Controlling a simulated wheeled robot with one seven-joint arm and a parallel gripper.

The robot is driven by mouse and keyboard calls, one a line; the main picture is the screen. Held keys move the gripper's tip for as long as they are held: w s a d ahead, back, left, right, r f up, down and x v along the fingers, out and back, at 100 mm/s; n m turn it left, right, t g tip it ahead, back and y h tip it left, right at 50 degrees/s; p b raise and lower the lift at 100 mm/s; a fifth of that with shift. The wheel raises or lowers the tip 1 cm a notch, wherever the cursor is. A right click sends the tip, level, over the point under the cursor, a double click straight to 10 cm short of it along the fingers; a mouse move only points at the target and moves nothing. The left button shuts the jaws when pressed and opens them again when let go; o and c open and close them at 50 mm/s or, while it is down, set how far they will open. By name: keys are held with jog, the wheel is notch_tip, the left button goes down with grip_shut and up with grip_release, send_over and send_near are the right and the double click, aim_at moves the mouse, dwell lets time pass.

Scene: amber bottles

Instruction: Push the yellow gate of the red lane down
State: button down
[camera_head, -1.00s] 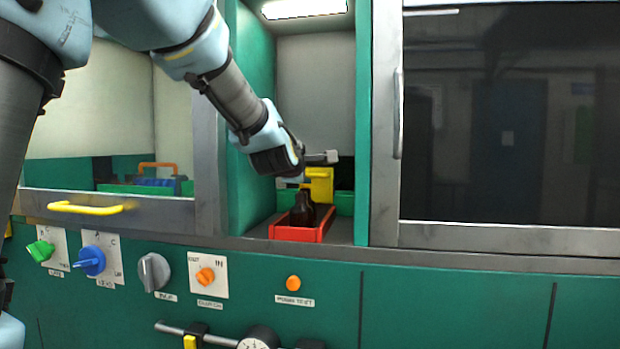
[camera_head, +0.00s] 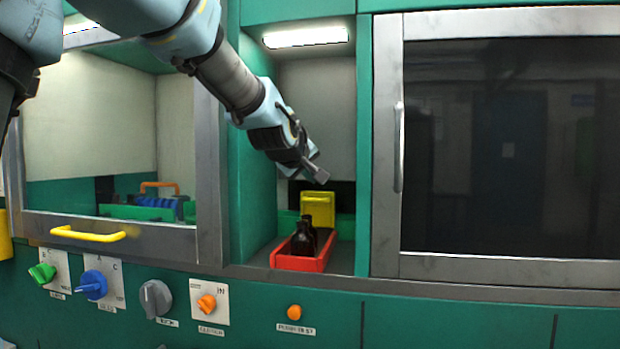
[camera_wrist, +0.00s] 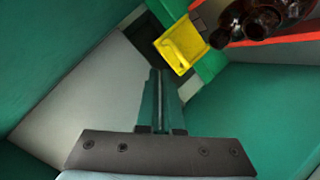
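The yellow gate (camera_head: 318,209) stands upright at the back end of the red lane (camera_head: 298,263), inside the lit bay. A dark amber bottle (camera_head: 303,238) stands in the lane in front of the gate. My gripper (camera_head: 319,175) is in the bay just above the gate, tilted down to the right, and looks apart from it. In the wrist view its fingers (camera_wrist: 160,88) are together with nothing between them. There the gate (camera_wrist: 182,45) is beyond the fingertips, up and to the right. The bottle (camera_wrist: 262,18) and the red lane wall (camera_wrist: 285,40) are at upper right.
Green side walls (camera_head: 253,160) enclose the bay closely. A dark glass door (camera_head: 510,150) with a metal handle is at right. At left is a window with a yellow handle (camera_head: 88,233). Several knobs and an orange button (camera_head: 294,312) sit on the front panel below.

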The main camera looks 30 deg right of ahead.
notch_tip(320, 180, up, 5)
jog(key=w+a+m+y+p, duration=0.1)
jog(key=m+y+p, duration=0.15)
jog(key=m, duration=0.45)
jog(key=w+d+f+m+p, duration=0.1)
jog(key=w+d+f+p, duration=0.3)
jog(key=w+d+f, duration=0.15)
jog(key=p, duration=0.1)
send_near(311, 207)
jog(key=shift+w+d+r+g, duration=0.1)
jog(key=shift+w+d+g, duration=0.15)
jog(key=shift+d, duration=0.35)
jog(key=shift+w+d+r+g, duration=0.15)
jog(key=shift+w+d, duration=0.15)
jog(key=shift+d, duration=0.35)
jog(key=shift+f, duration=0.15)
notch_tip(311, 207, down, 5)
jog(key=b, duration=0.3)
jog(key=shift+r, duration=0.25)
jog(key=shift+a, duration=0.1)
